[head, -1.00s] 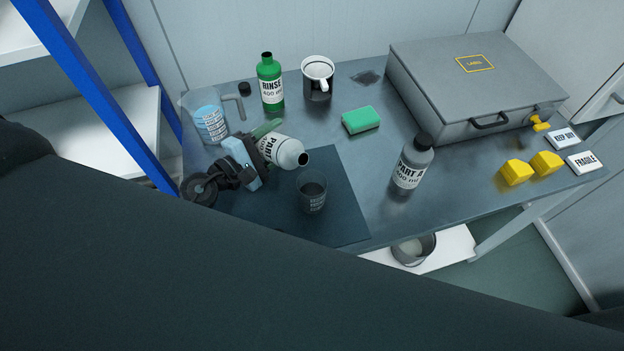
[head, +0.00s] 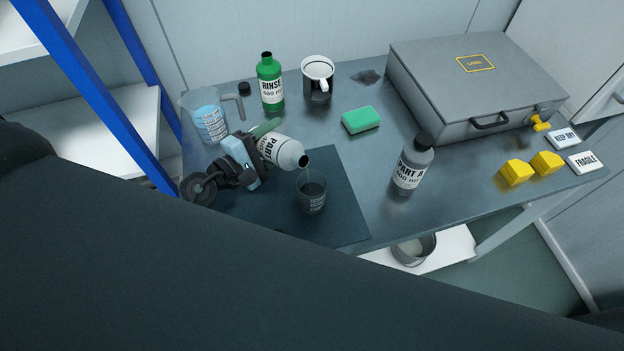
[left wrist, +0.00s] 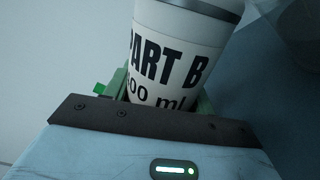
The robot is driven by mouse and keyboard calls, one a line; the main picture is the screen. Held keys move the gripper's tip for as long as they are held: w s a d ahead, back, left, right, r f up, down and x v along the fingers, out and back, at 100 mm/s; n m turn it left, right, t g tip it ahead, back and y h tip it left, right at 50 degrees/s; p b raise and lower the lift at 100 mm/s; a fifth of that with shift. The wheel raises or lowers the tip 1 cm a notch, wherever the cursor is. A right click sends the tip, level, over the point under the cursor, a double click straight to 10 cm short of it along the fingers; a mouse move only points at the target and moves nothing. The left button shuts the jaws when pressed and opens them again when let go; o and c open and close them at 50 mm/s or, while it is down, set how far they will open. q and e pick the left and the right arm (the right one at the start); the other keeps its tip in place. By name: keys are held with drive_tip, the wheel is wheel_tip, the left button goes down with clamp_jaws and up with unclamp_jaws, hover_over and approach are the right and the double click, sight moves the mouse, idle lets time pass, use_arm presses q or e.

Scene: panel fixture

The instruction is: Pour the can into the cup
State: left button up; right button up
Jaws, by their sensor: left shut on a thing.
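The can, a pale bottle labelled PART B (head: 284,151), is tipped on its side with its dark mouth to the right. My left gripper (head: 262,137) is shut on the can's body; in the left wrist view the can (left wrist: 178,55) sits between the fingers. The cup (head: 312,196), small, clear and marked with a scale, stands upright on the dark mat (head: 345,222). The can's mouth is above the cup's rim, and a thin stream seems to run down from it into the cup. Dark contents show in the cup. My right gripper is not in view.
A grey PART A bottle (head: 412,165) stands right of the mat. A grey case (head: 475,85) fills the back right.

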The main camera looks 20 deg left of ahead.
use_arm(q)
drive_tip(key=shift+r, duration=0.1)
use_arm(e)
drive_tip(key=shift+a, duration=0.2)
use_arm(q)
drive_tip(key=shift+w+a+m, duration=0.1)
drive_tip(key=shift+m, duration=0.3)
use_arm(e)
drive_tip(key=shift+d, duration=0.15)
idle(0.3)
use_arm(q)
drive_tip(key=shift+r+m, duration=0.35)
drive_tip(key=shift+m, duration=0.05)
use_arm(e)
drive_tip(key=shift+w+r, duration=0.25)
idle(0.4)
use_arm(q)
drive_tip(key=shift+r+p, duration=0.2)
drive_tip(key=shift+p, duration=0.15)
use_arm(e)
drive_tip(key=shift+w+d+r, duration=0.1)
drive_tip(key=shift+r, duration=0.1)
use_arm(q)
drive_tip(key=shift+d+r+m, duration=0.2)
drive_tip(key=shift+m, duration=0.1)
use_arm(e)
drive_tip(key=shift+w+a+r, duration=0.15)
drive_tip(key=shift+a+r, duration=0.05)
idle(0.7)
